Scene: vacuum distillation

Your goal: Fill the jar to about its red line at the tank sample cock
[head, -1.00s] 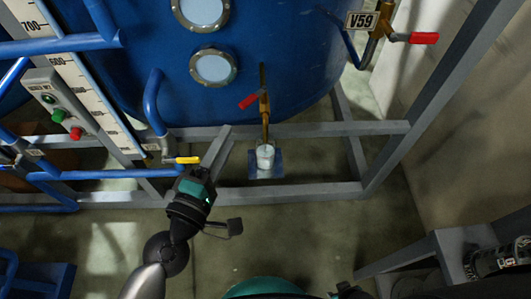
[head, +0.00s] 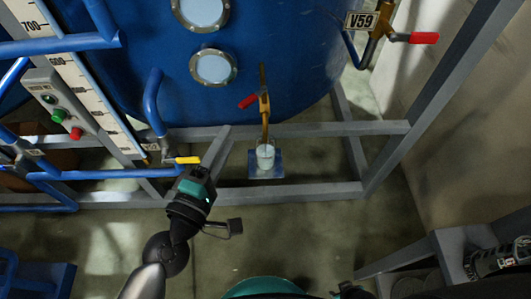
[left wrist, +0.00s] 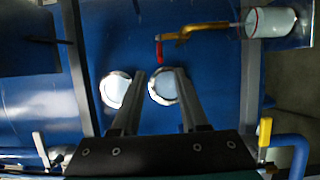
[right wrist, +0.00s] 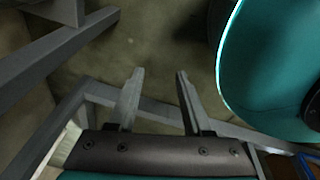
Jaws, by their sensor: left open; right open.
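The jar (head: 265,157) stands upright on a small blue plate (head: 280,165) under the brass sample cock (head: 264,107) of the blue tank (head: 290,55). The cock's red lever (head: 249,100) sticks out to the left, slanting. In the left wrist view the jar (left wrist: 275,22) looks pale, with a red line near its mouth; I cannot tell its liquid level. The red lever also shows there (left wrist: 159,48). My left gripper (left wrist: 158,74) is open and empty, left of and apart from the jar in the head view. My right gripper (right wrist: 160,72) is open and empty above the floor.
A yellow-handled valve (head: 187,160) is close to my left gripper. Grey frame bars (head: 300,190) run in front of the jar. Valve V59 with a red handle (head: 424,38) is at upper right. A panel with green and red buttons (head: 58,115) is at left.

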